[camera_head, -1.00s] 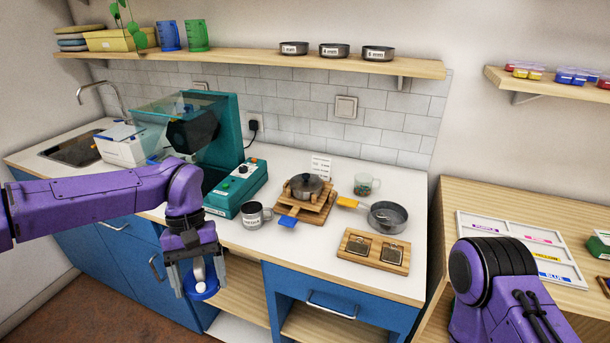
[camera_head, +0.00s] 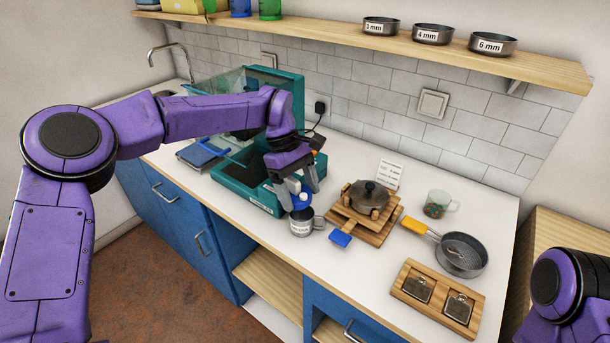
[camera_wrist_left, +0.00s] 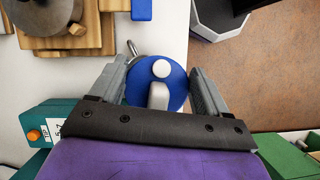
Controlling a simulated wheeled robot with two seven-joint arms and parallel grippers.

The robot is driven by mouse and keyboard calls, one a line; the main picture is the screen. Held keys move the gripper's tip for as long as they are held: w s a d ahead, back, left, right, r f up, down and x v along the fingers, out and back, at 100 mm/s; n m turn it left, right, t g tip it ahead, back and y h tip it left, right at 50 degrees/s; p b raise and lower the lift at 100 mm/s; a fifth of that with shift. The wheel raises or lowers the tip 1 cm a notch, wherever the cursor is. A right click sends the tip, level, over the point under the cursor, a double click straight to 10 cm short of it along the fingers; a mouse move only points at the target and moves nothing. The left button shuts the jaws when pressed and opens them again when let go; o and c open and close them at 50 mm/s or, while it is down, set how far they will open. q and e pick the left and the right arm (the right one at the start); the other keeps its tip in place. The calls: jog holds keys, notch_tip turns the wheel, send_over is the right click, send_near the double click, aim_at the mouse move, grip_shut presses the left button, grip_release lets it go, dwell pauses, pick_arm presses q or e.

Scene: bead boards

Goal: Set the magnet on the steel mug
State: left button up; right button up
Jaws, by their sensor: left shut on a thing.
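The magnet, a blue disc with a white knob, sits between the fingers of my left gripper (camera_head: 299,194). The magnet (camera_head: 301,207) is right over the mouth of the steel mug (camera_head: 301,226), which stands upright near the counter's front edge. I cannot tell whether the two touch. In the left wrist view the magnet (camera_wrist_left: 178,92) lies between both fingers of the left gripper (camera_wrist_left: 162,70) and hides most of the mug. Only the mug's handle (camera_wrist_left: 132,47) shows beyond the disc. My right gripper is out of the picture; only part of that arm shows.
A teal machine (camera_head: 238,183) stands left of the mug. A wooden stand with a lidded pot (camera_head: 369,196) and a blue tab (camera_head: 340,239) is close on the right. A glass mug (camera_head: 437,205), a pan (camera_head: 461,257) and a wooden tray (camera_head: 404,293) are farther right.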

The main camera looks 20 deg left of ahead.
aim_at(305, 189)
pick_arm(q)
jog(key=shift+w+d+r+n+t, duration=0.3)
jog(key=shift+w+r+n, duration=0.05)
jog(key=shift+r+n, duration=0.3)
jog(key=shift+w+d+h, duration=0.1)
jog(key=shift+w+h, duration=0.05)
jog(key=shift+h, duration=0.15)
jog(key=f, duration=0.1)
jog(key=w+f+b, duration=0.1)
jog(key=f+b, duration=0.1)
jog(key=shift+w, duration=0.3)
jog(key=f+b, duration=0.1)
jog(key=s+f+b, duration=0.1)
jog(key=shift+f+b, duration=0.1)
jog(key=shift+b, duration=0.25)
jog(key=shift+w+f, duration=0.3)
jog(key=shift+f, duration=0.35)
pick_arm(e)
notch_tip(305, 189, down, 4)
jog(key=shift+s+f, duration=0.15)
pick_arm(q)
jog(key=shift+s+r, duration=0.15)
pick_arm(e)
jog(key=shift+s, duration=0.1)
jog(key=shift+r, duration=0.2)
pick_arm(q)
jog(key=shift+f+p, duration=0.6)
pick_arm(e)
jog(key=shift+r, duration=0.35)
